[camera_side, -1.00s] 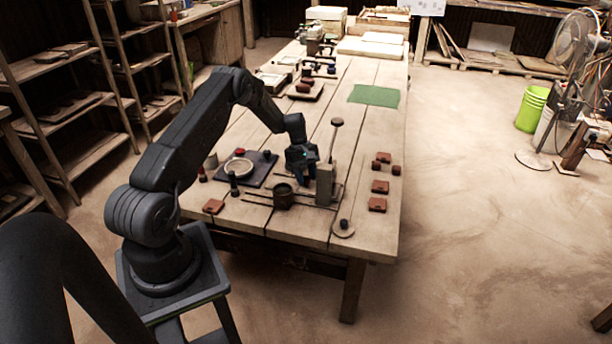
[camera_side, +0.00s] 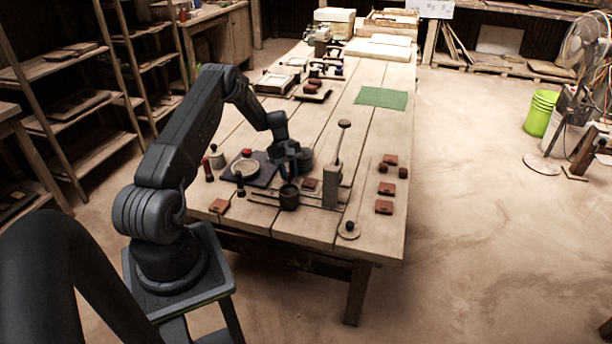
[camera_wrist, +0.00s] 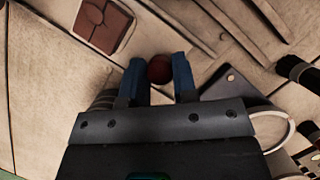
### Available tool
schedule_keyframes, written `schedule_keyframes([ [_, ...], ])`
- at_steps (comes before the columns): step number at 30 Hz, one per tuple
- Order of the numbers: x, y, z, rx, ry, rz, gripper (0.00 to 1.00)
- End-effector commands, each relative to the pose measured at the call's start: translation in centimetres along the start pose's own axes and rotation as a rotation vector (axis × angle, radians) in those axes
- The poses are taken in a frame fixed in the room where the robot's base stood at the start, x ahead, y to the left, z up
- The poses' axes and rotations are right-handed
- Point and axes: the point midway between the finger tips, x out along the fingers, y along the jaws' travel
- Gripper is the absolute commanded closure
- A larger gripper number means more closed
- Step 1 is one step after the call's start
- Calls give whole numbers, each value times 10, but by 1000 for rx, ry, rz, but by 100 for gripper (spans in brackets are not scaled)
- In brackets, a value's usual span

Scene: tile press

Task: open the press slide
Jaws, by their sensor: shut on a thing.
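The press shows in the side view as an upright grey block (camera_side: 331,188) with a lever topped by a dark knob (camera_side: 344,124). Thin rails (camera_side: 263,199) run left from it, and a dark cup (camera_side: 289,198) stands at them. My gripper (camera_side: 289,176) is just behind the cup, left of the block, pointing down. In the wrist view my blue fingers (camera_wrist: 159,72) are shut on a round dark red knob (camera_wrist: 159,68). What the knob joins to is hidden below the fingers.
A dark mat (camera_side: 265,180) with a round plate (camera_side: 244,167) lies left of my gripper. A dark round stack (camera_side: 305,158) stands close behind it. Red tiles (camera_side: 384,207) lie to the right. A green cloth (camera_side: 382,98) lies farther back.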

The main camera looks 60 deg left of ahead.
Motion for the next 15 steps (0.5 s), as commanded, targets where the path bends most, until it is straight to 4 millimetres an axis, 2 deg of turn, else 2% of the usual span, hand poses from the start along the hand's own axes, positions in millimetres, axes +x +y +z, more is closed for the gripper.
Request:
schedule_keyframes([
  [1, -3, -8, -8, -5, -1, 3, 100],
  [5, -7, -18, -17, -3, 0, 2, 100],
  [14, -7, -19, -18, -1, 0, 2, 100],
  [15, -7, -19, -18, -1, 0, 2, 73],
])
